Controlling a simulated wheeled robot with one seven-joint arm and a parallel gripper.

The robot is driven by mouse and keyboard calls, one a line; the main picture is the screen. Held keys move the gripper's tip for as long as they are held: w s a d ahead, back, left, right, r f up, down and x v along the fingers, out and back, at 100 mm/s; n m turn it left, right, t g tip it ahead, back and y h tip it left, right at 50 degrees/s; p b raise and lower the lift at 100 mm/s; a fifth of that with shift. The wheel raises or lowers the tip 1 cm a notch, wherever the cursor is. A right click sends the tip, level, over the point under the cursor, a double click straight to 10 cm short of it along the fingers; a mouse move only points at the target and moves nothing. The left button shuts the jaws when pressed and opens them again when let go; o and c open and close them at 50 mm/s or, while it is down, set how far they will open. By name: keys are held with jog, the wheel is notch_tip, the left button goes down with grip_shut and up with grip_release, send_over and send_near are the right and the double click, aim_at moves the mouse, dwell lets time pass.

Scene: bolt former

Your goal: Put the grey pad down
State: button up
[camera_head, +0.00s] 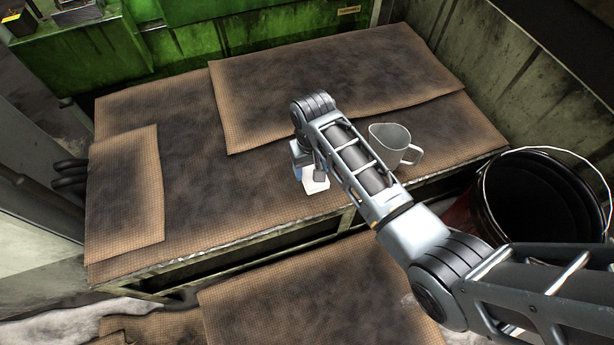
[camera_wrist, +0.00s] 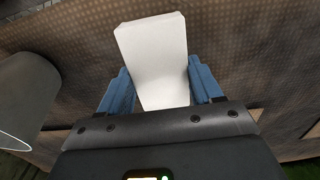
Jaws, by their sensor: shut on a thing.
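The pad (camera_wrist: 153,55) looks pale grey to white and sits between the blue fingers of my gripper (camera_wrist: 160,92) in the wrist view. My gripper is shut on it. In the head view the pad (camera_head: 316,186) shows as a small pale piece below my gripper (camera_head: 308,170), over the front part of the mat-covered bench (camera_head: 200,215). My arm hides part of it. I cannot tell whether the pad touches the bench surface.
A grey jug (camera_head: 394,146) with a handle stands right of my gripper on the bench; it also shows at the left in the wrist view (camera_wrist: 24,95). A dark bucket (camera_head: 530,200) stands off the bench's right end. The bench's left and middle are clear.

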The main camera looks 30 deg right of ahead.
aim_at(307, 178)
jog(key=shift+w+a+f, duration=0.2)
jog(key=shift+a+f, duration=0.2)
jog(key=shift+a, duration=0.15)
jog(key=shift+f+b, duration=0.4)
jog(key=shift+f, duration=1.55)
jog(key=shift+f, duration=0.1)
jog(key=o, duration=1)
notch_tip(307, 178, up, 12)
jog(key=shift+r+p, duration=0.15)
jog(key=shift+p, duration=0.9)
jog(key=shift+s, duration=0.1)
